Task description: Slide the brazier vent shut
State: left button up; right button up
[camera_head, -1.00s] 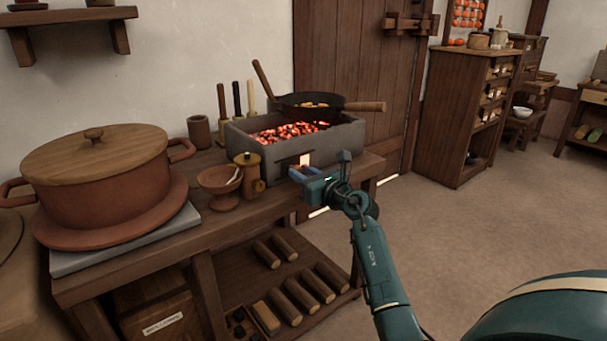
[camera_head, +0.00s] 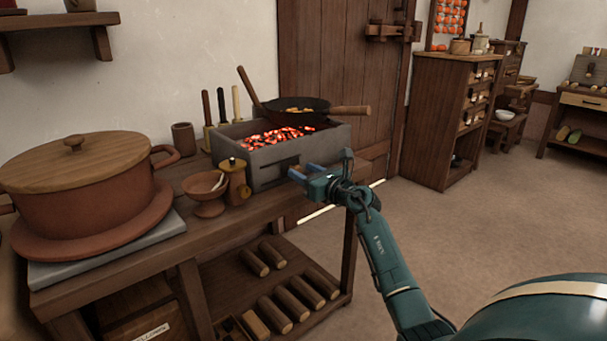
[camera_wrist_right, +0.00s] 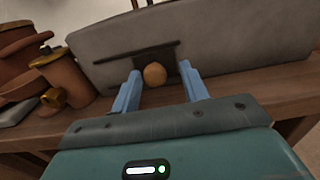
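The brazier (camera_head: 262,175) is a grey stone box of glowing coals on the wooden bench. Its vent plate (camera_wrist_right: 168,58) is a dark slider with a round wooden knob (camera_wrist_right: 154,74) on the front face. No glow shows at the vent in the head view, where the front has a dark strip (camera_head: 281,166). My right gripper (camera_head: 304,171) is in front of the brazier. In the right wrist view its blue fingers (camera_wrist_right: 160,85) are apart, with the knob between their tips, nearer the left finger. Contact cannot be told. My left gripper is out of view.
A pan (camera_head: 297,106) sits on the brazier. A lidded wooden jar (camera_head: 234,182) and a small bowl (camera_head: 206,192) stand close to its left. A big lidded pot (camera_head: 80,200) is farther left. Floor at the right is clear.

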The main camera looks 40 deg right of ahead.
jog(key=shift+o, duration=0.2)
jog(key=shift+a, duration=0.1)
jog(key=s+d+p, duration=0.1)
jog(key=s+p, duration=0.2)
jog(key=s, duration=1)
jog(key=shift+p, duration=0.35)
